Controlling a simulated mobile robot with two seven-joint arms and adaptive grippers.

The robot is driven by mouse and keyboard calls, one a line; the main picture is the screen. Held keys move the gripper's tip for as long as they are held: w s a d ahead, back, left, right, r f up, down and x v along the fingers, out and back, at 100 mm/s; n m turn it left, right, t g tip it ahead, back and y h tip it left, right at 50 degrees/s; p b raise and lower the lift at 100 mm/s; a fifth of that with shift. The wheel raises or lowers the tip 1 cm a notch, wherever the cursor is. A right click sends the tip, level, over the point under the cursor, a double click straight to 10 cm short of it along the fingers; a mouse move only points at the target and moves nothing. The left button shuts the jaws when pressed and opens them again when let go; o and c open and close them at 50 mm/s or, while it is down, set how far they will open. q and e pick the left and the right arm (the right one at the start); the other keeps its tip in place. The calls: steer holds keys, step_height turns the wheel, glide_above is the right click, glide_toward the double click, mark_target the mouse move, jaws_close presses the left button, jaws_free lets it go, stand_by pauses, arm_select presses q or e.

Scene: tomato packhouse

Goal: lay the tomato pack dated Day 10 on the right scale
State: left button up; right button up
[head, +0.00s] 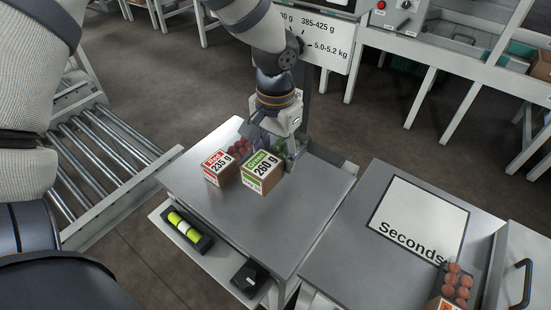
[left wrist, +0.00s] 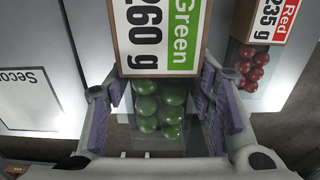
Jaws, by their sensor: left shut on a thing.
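My left gripper (head: 282,150) is over the far part of the metal table, behind a brown block labelled "Green 260 g" (head: 262,172). In the left wrist view its two purple-padded fingers (left wrist: 160,112) stand on either side of a pack of green tomatoes (left wrist: 158,128), and it is shut on that pack. The green tomatoes also show partly behind the fingers in the head view. A red tomato pack (left wrist: 252,66) sits behind a block labelled "Red 235 g" (head: 219,168). No Day 10 date is legible. I cannot make out the right scale. My right gripper is out of view.
The metal table (head: 300,215) is clear in front of the blocks. A second table at right has a "Seconds" mat (head: 420,215) and a pack of red tomatoes (head: 457,283). A roller conveyor (head: 105,150) stands at left. A sign post rises behind the gripper.

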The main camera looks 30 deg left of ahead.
arm_select(q)
steer(key=b, duration=0.2)
glide_above(276, 191)
step_height(276, 191, down, 6)
steer(key=shift+s+d+r, duration=0.1)
steer(key=shift+f, duration=1.15)
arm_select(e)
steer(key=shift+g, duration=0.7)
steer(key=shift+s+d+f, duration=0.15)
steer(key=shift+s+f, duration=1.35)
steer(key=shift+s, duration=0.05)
arm_select(q)
steer(key=shift+f, duration=0.4)
steer(key=o, duration=1.4)
steer(key=shift+o, duration=0.2)
steer(key=shift+r, duration=0.1)
step_height(276, 191, up, 12)
steer(key=shift+f, duration=0.1)
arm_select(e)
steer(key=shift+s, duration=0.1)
